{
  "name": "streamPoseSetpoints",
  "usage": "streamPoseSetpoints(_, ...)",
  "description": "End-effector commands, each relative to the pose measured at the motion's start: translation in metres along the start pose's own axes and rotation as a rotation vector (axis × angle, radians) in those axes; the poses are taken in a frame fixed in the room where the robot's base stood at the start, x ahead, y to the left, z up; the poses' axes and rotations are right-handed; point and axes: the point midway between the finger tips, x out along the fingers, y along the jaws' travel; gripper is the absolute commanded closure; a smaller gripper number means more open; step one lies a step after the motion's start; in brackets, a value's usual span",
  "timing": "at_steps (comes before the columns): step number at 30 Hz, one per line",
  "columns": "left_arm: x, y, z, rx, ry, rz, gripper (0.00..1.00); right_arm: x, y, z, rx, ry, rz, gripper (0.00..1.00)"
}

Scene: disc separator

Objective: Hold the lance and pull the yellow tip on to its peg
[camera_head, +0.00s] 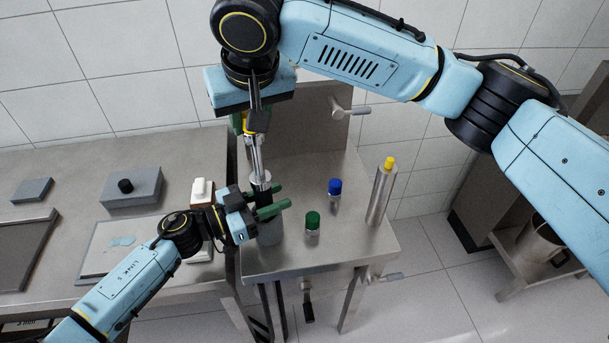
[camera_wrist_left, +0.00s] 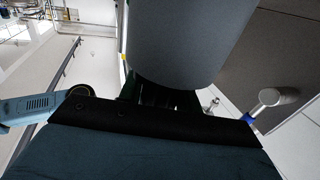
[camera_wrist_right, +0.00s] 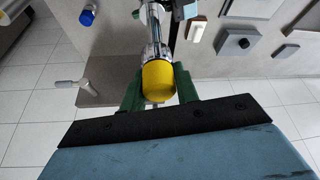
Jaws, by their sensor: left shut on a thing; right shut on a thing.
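The silver lance (camera_head: 257,150) stands about upright over the bench, with a grey cylinder (camera_head: 270,233) at its lower end. My left gripper (camera_head: 272,207) is shut around the lance's lower part at this cylinder; the exact contact is hard to see. The cylinder fills the upper middle of the left wrist view (camera_wrist_left: 190,40). My right gripper (camera_wrist_right: 157,88) is shut on the yellow tip (camera_wrist_right: 158,80), its green fingers on either side. The tip is at the lance's upper end, partly hidden in the head view. I cannot make out the peg with certainty.
A metal post (camera_head: 381,195) with a yellow top (camera_head: 389,163) stands at the bench's right. A blue-capped vial (camera_head: 335,187) and a green-capped vial (camera_head: 313,221) stand between it and the lance. A tap-like handle (camera_head: 350,111) juts from the back panel. My right arm spans above.

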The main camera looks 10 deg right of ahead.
Motion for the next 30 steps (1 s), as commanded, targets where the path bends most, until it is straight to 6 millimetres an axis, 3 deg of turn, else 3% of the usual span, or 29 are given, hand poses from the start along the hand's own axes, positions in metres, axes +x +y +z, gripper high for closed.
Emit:
streamPoseSetpoints(1, -0.002, 0.003, 0.009, -0.007, -0.014, 0.002, 1.00, 0.000, -0.001, 0.000, -0.001, 0.000, -0.001, 0.97)
streamPoseSetpoints(2, -0.002, 0.003, 0.009, -0.007, -0.014, 0.002, 1.00, 0.000, -0.001, 0.000, -0.001, 0.000, -0.001, 1.00)
streamPoseSetpoints(30, -0.002, 0.003, 0.009, -0.007, -0.014, 0.001, 1.00, -0.036, -0.001, -0.015, 0.001, 0.003, -0.002, 1.00)
